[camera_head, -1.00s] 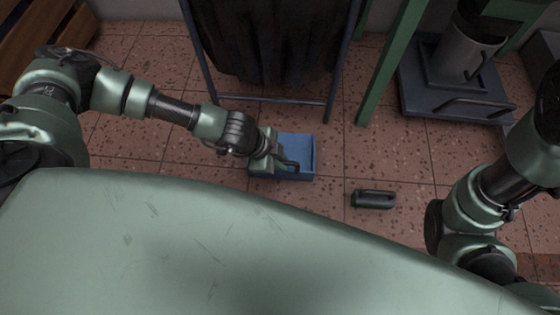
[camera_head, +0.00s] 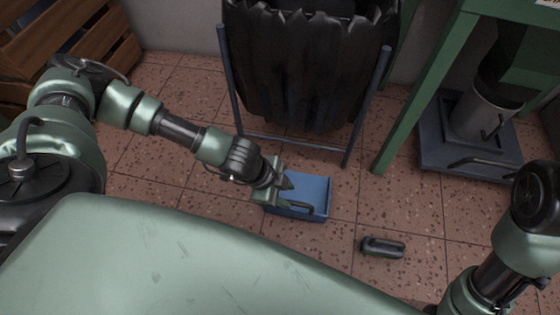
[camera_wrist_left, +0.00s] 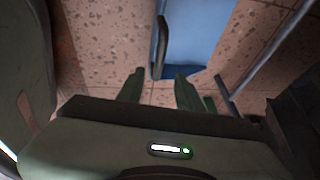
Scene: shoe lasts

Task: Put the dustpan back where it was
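The blue dustpan (camera_head: 312,188) lies on the tiled floor in front of the black bag stand, with its dark handle (camera_head: 298,208) on the near side. My left gripper (camera_head: 286,184) is just over the dustpan's left edge. In the left wrist view, the gripper's two green fingers (camera_wrist_left: 158,92) stand apart with nothing between them. The dustpan (camera_wrist_left: 200,35) and its handle (camera_wrist_left: 160,48) show beyond the fingertips. My right arm is at the right edge of the head view, and its gripper is out of view.
A black bag (camera_head: 310,70) hangs in a blue-grey metal stand (camera_head: 290,145) behind the dustpan. A dark oblong object with a handle (camera_head: 382,247) lies on the floor to the right. A green frame (camera_head: 415,95) and a grey cylinder on a dark base (camera_head: 470,155) stand further right. Wooden crates (camera_head: 70,40) are at far left.

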